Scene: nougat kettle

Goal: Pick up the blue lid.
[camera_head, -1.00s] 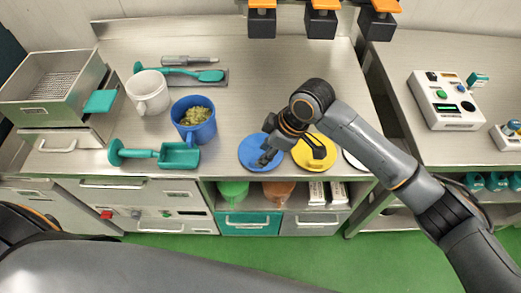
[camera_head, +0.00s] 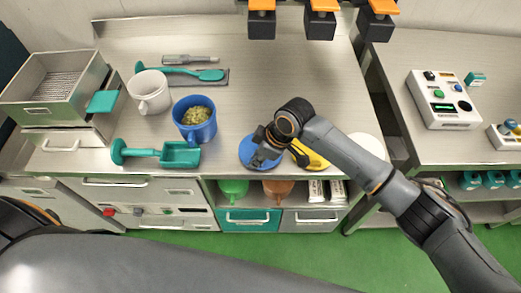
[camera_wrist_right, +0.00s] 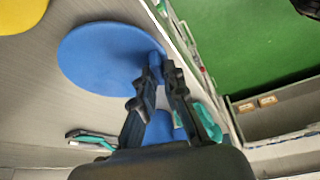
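The blue lid (camera_head: 249,150) is a flat round disc near the front edge of the steel counter. It also shows in the right wrist view (camera_wrist_right: 100,55). My right gripper (camera_head: 262,158) is over the lid's right and front part and hides some of it. In the right wrist view, my right gripper (camera_wrist_right: 160,68) has its fingertips at the lid's edge nearest the counter front, with a bit of blue between them. I cannot tell whether they are shut on it. My left gripper is out of view.
A yellow lid (camera_head: 312,160), partly hidden by my right arm, and a white lid (camera_head: 368,146) lie to the right. A blue mug with yellowish contents (camera_head: 203,132), a white mug (camera_head: 148,92) and a teal scoop (camera_head: 180,154) stand left. The counter behind the lids is clear.

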